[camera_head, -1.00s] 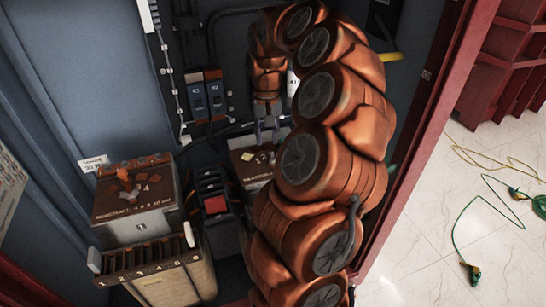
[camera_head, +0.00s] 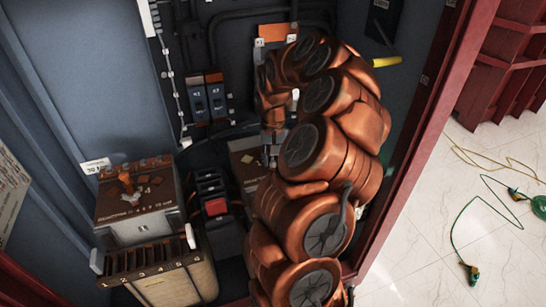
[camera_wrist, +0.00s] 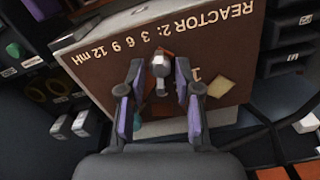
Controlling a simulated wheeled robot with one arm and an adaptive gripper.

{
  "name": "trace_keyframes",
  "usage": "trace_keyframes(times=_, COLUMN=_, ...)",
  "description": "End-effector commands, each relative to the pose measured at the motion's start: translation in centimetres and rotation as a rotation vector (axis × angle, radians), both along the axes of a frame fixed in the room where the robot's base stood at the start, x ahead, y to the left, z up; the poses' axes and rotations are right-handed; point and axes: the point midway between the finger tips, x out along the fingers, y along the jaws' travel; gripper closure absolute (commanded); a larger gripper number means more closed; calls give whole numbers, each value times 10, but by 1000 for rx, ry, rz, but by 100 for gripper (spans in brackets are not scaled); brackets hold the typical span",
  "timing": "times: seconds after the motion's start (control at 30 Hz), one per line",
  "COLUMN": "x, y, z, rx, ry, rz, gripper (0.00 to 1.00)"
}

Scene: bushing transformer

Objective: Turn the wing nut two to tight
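The wing nut (camera_wrist: 160,72) is a grey metal piece standing on the brown top plate of the reactor 2 box (camera_wrist: 108,75). In the wrist view my gripper (camera_wrist: 158,76) is open, with one finger on each side of the wing nut and visible gaps between them and it. I cannot tell the exact height of the fingertips over the plate. In the head view the box (camera_head: 246,170) is partly covered by my arm, and my gripper (camera_head: 271,152) points down at it; the wing nut is hidden there.
A similar brown-topped box (camera_head: 135,195) stands at left, behind a numbered terminal block (camera_head: 150,260). A dark block with a red part (camera_head: 216,207) sits between the boxes. Blue breakers (camera_head: 207,95) are on the back wall. The red cabinet frame (camera_head: 420,130) is close right of my arm.

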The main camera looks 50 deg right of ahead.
Motion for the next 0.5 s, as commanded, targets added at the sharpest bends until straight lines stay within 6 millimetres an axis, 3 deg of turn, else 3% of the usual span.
trace_keyframes(times=0.17, x=0, y=0, z=0, rx=0, ry=0, rz=0, gripper=68)
trace_keyframes(times=0.5, x=0, y=0, z=0, rx=0, ry=0, rz=0, gripper=100)
